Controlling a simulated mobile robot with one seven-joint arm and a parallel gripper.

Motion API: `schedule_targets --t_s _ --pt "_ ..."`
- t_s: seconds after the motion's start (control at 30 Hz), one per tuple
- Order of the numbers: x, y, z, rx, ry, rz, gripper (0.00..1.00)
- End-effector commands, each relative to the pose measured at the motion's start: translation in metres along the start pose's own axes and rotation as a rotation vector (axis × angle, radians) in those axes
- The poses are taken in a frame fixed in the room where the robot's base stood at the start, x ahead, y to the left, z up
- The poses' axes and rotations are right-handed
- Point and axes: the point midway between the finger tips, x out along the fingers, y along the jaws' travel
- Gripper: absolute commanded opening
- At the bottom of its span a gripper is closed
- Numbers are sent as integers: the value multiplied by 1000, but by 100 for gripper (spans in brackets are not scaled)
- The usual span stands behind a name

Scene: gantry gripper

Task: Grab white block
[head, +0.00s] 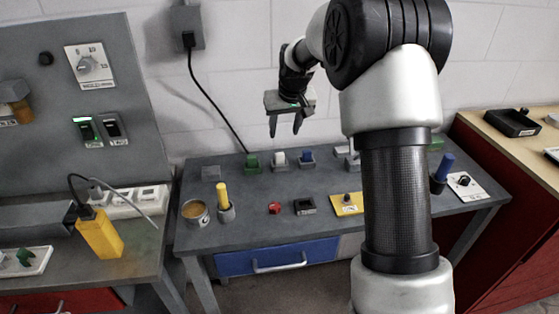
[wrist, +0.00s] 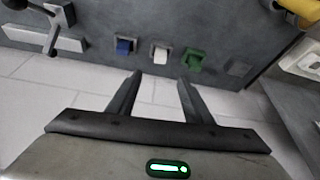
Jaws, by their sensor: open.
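The white block (head: 279,158) stands in a grey holder at the back of the grey table, between a green block (head: 251,162) and a blue block (head: 307,156). In the wrist view the white block (wrist: 160,53) shows beyond my fingertips, near the middle between the blue block (wrist: 124,46) on its left and the green block (wrist: 193,60) on its right. My gripper (head: 285,130) is open and empty, above the back of the table and apart from the white block. Its two fingers (wrist: 159,78) are spread in the wrist view.
The table (head: 250,225) also bears a can (head: 195,211), a yellow cylinder (head: 223,194) in a holder, a red button (head: 274,208), a black tray (head: 304,206) and a blue cylinder (head: 445,165). An empty-looking grey plate (head: 210,173) lies left of the green block. My arm hides part of the right side.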

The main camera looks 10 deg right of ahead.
Motion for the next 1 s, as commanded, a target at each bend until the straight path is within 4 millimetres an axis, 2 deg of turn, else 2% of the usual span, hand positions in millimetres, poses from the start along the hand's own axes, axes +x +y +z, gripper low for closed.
schedule_targets --t_s 0.1,0.3,0.4,0.63,0.87,1.0 --pt "28 0 1 1 -5 0 46" --pt "68 0 2 1 -3 0 46" --pt "81 0 1 1 -1 0 46" --pt "96 0 2 1 -2 0 46" --pt "130 0 5 1 -2 0 46" --pt "140 0 5 0 -1 1 46"
